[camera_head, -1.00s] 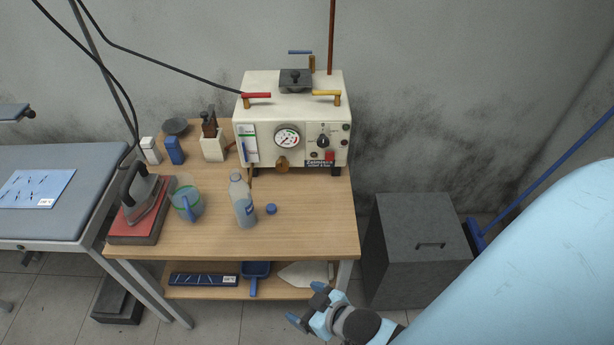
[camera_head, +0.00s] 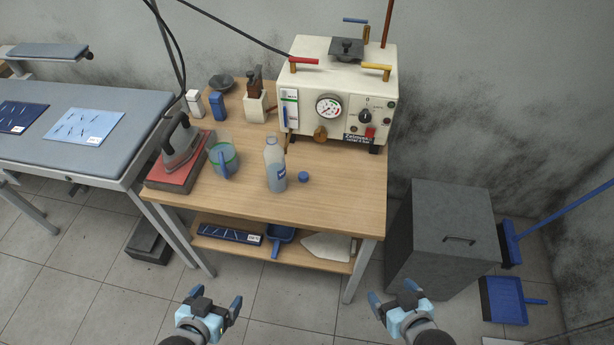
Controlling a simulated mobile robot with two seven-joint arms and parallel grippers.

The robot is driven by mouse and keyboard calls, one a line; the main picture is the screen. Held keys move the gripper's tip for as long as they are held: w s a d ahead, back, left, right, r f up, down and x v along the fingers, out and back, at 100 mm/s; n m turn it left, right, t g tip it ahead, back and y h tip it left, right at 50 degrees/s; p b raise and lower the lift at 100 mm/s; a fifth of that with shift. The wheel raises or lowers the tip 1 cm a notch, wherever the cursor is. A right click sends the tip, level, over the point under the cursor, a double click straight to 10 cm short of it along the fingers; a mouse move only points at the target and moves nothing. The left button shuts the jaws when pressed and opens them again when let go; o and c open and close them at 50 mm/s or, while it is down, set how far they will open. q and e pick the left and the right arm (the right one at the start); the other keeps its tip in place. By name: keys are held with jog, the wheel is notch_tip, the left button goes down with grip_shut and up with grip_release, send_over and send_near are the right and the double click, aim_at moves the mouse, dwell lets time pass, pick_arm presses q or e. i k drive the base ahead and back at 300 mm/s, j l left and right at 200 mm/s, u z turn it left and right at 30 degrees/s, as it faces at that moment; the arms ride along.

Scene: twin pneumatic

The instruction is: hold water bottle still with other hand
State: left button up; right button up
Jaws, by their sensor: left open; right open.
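The water bottle (camera_head: 275,165) is clear with a blue label and stands upright and uncapped on the wooden table (camera_head: 340,205). A small blue cap (camera_head: 304,177) lies on the table just to its right. My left gripper (camera_head: 212,306) is open and empty, low in the view, in front of the table and left of the bottle. My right gripper (camera_head: 391,301) is open and empty, in front of the table's right side. Neither gripper touches the bottle.
A measuring jug (camera_head: 223,158) with a blue handle stands left of the bottle, beside an iron (camera_head: 182,143) on a red pad. A cream machine (camera_head: 345,92) stands behind. A dark grey box (camera_head: 440,240) stands on the floor at right. The table's front is clear.

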aim_at(274, 156)
jog(key=i+j, duration=0.1)
jog(key=j, duration=0.25)
jog(key=i+j, duration=0.15)
jog(key=j, duration=0.15)
jog(key=i+j, duration=0.1)
jog(key=j, duration=0.25)
jog(key=i+j, duration=0.15)
jog(key=j, duration=0.15)
jog(key=i+j, duration=0.1)
jog(key=j, duration=0.25)
jog(key=z, duration=2.1)
jog(key=i, duration=0.5)
